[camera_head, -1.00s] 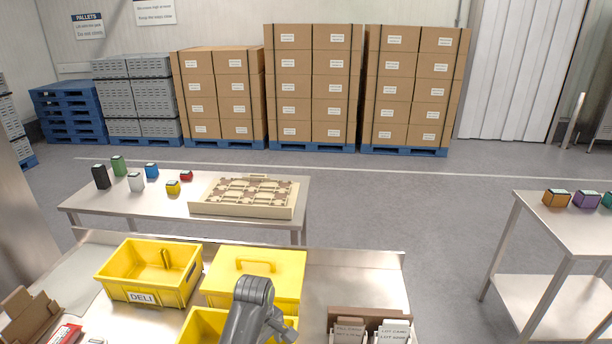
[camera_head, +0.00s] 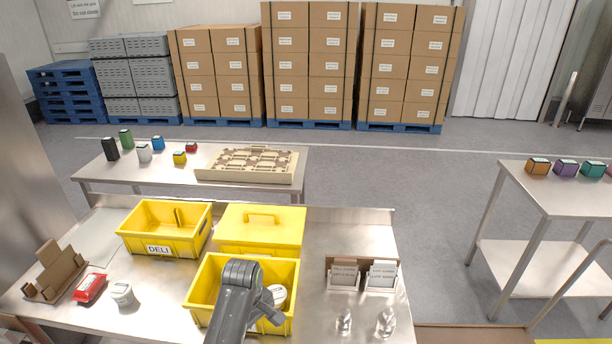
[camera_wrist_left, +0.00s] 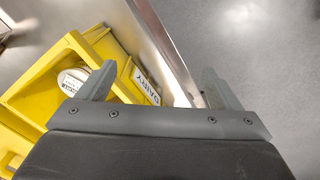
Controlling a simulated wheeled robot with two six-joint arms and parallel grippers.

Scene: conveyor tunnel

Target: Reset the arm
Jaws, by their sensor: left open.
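My left gripper (camera_wrist_left: 160,76) is open in the left wrist view, with its two fingers apart and nothing between them. A yellow bin (camera_wrist_left: 25,105) with a round white-lidded tub (camera_wrist_left: 72,82) inside lies to the left of the fingers in that view. A DAIRY label (camera_wrist_left: 146,82) shows between the fingers, beyond them. In the head view, a grey link of my arm (camera_head: 236,300) stands in front of the near yellow bin (camera_head: 205,288) and hides part of it. The fingers cannot be made out there. My right gripper is in neither view.
The steel bench (camera_head: 325,228) also holds the DELI bin (camera_head: 135,240), a yellow lidded box (camera_head: 285,225), a red packet (camera_head: 90,287), a white tub (camera_head: 122,294) and a card holder (camera_head: 362,274). A table (camera_head: 100,175) stands behind, another (camera_head: 565,195) at right.

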